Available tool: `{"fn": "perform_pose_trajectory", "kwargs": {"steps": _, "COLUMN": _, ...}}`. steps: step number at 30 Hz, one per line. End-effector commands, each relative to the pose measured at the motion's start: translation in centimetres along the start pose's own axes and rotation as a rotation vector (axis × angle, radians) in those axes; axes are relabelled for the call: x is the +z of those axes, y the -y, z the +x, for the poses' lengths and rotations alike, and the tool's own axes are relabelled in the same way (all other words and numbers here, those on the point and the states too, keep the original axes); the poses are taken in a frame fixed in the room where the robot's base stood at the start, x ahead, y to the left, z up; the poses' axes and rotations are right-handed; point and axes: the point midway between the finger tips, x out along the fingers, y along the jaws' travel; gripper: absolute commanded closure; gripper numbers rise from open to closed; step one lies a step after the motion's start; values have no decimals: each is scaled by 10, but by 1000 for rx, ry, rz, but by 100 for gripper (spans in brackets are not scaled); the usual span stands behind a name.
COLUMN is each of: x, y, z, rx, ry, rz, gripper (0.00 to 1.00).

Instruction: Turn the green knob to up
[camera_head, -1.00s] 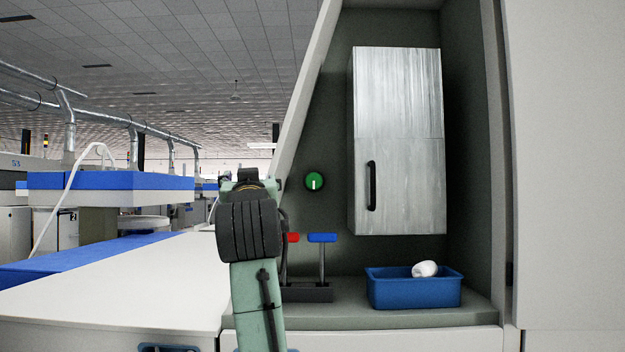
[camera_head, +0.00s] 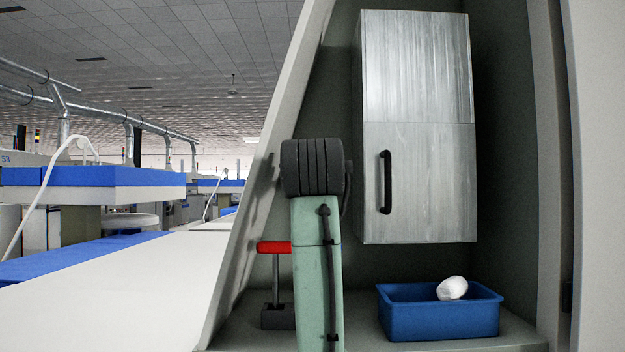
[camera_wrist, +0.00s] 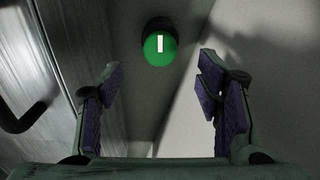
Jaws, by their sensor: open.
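The green knob (camera_wrist: 160,53) is round with a short white mark. The knob is hidden behind my arm in the head view. My gripper (camera_wrist: 160,84) is open and empty, its two purple-padded fingers spread left and right of the knob's line. The knob is beyond the fingertips and appears untouched.
Below stands a blue bin (camera_head: 440,318) with a white object (camera_head: 452,288). A red-handled lever (camera_head: 274,248) stands left of my arm.

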Motion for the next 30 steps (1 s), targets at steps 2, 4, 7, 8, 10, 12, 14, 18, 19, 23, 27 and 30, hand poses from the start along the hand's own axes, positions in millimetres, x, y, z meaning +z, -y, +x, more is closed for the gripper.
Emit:
{"fn": "perform_pose_trajectory", "kwargs": {"steps": 2, "x": -2, "y": 0, "z": 7, "rx": 0, "ry": 3, "rz": 0, "gripper": 40}}
{"fn": "perform_pose_trajectory", "kwargs": {"steps": 4, "x": -2, "y": 0, "z": 17, "rx": 0, "ry": 4, "rz": 0, "gripper": 40}}
{"fn": "perform_pose_trajectory", "kwargs": {"steps": 7, "x": -2, "y": 0, "z": 36, "rx": 0, "ry": 7, "rz": 0, "gripper": 40}}
{"fn": "perform_pose_trajectory", "kwargs": {"steps": 8, "x": -3, "y": 0, "z": 42, "rx": 0, "ry": 6, "rz": 0, "gripper": 40}}
{"fn": "perform_pose_trajectory", "kwargs": {"steps": 10, "x": -3, "y": 0, "z": 55, "rx": 0, "ry": 5, "rz": 0, "gripper": 40}}
{"fn": "perform_pose_trajectory", "kwargs": {"steps": 12, "x": -3, "y": 0, "z": 68, "rx": 0, "ry": 6, "rz": 0, "gripper": 40}}
{"fn": "perform_pose_trajectory", "kwargs": {"steps": 14, "x": -2, "y": 0, "z": 79, "rx": 0, "ry": 5, "rz": 0, "gripper": 40}}
{"fn": "perform_pose_trajectory", "kwargs": {"steps": 18, "x": -2, "y": 0, "z": 96, "rx": 0, "ry": 2, "rz": 0, "gripper": 40}}
{"fn": "perform_pose_trajectory", "kwargs": {"steps": 19, "x": -2, "y": 0, "z": 98, "rx": 0, "ry": 3, "rz": 0, "gripper": 40}}
{"fn": "perform_pose_trajectory", "kwargs": {"steps": 23, "x": 0, "y": 0, "z": 105, "rx": 0, "ry": 1, "rz": 0, "gripper": 40}}
{"fn": "perform_pose_trajectory", "kwargs": {"steps": 27, "x": 0, "y": 0, "z": 106, "rx": 0, "ry": 0, "rz": 0, "gripper": 40}}
{"fn": "perform_pose_trajectory", "kwargs": {"steps": 30, "x": 0, "y": 0, "z": 106, "rx": 0, "ry": 1, "rz": 0, "gripper": 40}}
